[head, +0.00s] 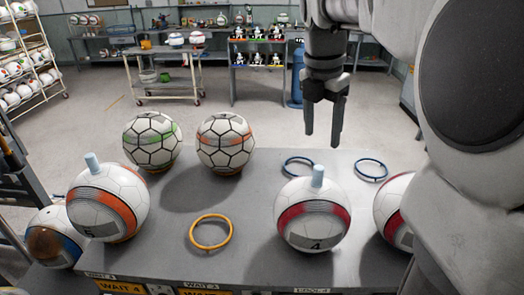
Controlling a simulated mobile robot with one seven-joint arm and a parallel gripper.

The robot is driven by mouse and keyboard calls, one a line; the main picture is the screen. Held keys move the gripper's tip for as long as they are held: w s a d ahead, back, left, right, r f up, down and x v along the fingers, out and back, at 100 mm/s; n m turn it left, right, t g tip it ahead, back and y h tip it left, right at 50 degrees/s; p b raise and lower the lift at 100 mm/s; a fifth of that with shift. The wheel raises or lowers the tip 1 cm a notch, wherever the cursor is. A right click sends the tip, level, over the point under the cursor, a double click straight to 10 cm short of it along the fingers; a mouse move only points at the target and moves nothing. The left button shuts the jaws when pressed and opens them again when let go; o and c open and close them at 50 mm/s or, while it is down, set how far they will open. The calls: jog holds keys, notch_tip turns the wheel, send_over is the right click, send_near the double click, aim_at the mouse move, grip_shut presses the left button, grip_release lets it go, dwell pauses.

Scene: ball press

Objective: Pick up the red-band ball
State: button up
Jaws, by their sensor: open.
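A white ball with a red band (313,213) and the number 4 sits near the front of the grey table (165,252), right of centre. A short pale-blue peg (318,176) stands up from its top. A second ball with a red band (392,208) is at the right, partly hidden behind my arm. My gripper (323,132) points down above the table's back edge, higher than the numbered red-band ball and apart from it. Its two fingers are open, with nothing between them.
An orange-band ball (108,203) with a peg stands front left, beside a blue-and-brown ball (52,243). Green-marked (152,140) and orange-marked (225,142) balls stand at the back. A yellow ring (210,248) and blue rings (298,157) (371,159) lie empty.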

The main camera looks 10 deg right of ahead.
aim_at(319, 167)
jog(key=f, duration=0.4)
jog(key=d+f, duration=0.1)
jog(key=f, duration=0.2)
jog(key=shift+w+f, duration=0.1)
jog(key=shift+w, duration=0.25)
jog(key=shift+w+d+f, duration=0.15)
jog(key=shift+w+f, duration=0.05)
jog(key=shift+f, duration=0.7)
jog(key=shift+w+d+f, duration=0.15)
jog(key=shift+w+f, duration=0.1)
jog(key=shift+f, duration=0.6)
jog(key=shift+w+d+f, duration=0.15)
jog(key=shift+w+f, duration=0.05)
jog(key=shift+f, duration=0.7)
grip_shut()
jog(key=shift+r, duration=0.1)
